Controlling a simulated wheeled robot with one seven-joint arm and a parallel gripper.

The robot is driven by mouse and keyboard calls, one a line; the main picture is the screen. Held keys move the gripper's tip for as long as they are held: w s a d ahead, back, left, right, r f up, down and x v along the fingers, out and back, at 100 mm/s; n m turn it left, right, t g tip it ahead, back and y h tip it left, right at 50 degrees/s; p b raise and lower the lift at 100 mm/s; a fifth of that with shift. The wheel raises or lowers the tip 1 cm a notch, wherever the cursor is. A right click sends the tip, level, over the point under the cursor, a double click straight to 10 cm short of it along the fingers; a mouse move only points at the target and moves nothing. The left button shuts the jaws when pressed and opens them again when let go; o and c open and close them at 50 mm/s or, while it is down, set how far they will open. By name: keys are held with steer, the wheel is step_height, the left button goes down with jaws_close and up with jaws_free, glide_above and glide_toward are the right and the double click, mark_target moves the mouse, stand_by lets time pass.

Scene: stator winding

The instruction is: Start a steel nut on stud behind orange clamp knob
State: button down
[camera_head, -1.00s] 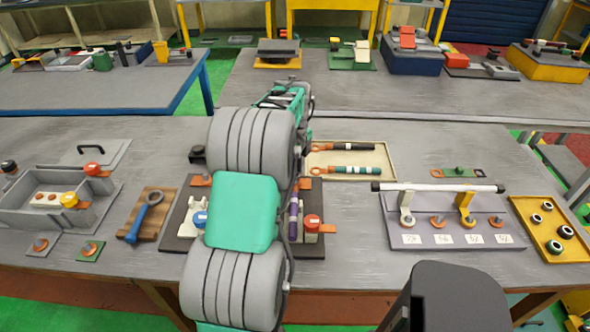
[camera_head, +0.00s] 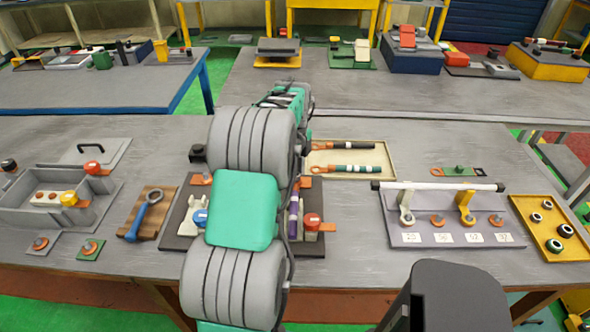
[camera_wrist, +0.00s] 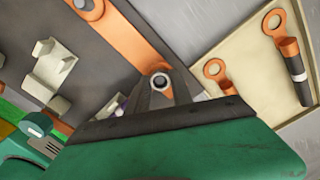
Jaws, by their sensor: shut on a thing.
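My gripper (camera_wrist: 158,84) shows in the wrist view with its fingertips shut on a small steel nut (camera_wrist: 158,81). The nut is a bright ring with a dark centre, at the lower end of an orange strip (camera_wrist: 135,38). I cannot tell whether it is around the stud or just above it; the stud there is hidden. In the head view the orange-red clamp knob (camera_head: 312,220) stands at the right of the dark fixture board (camera_head: 180,242). An orange tab (camera_head: 304,183) shows behind it. My arm hides the gripper and nut in this view.
A cream tray (camera_head: 385,174) with two lugged cables lies right of the fixture. A blue knob (camera_head: 200,218) stands left of my arm. A yellow tray (camera_head: 548,249) holds several dark rings at the far right. Cream brackets (camera_wrist: 48,72) stand on the board in the wrist view.

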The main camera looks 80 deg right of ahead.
steer(key=shift+a+f, duration=0.1)
steer(key=shift+f, duration=0.1)
steer(key=m, duration=0.6)
steer(key=shift+f+p, duration=0.1)
steer(key=shift+p, duration=0.25)
steer(key=c, duration=1.5)
jaws_free()
steer(key=o, duration=0.4)
steer(key=shift+o, duration=0.2)
steer(key=shift+r, duration=0.25)
steer(key=shift+r+p, duration=2.3)
steer(key=shift+r, duration=1.15)
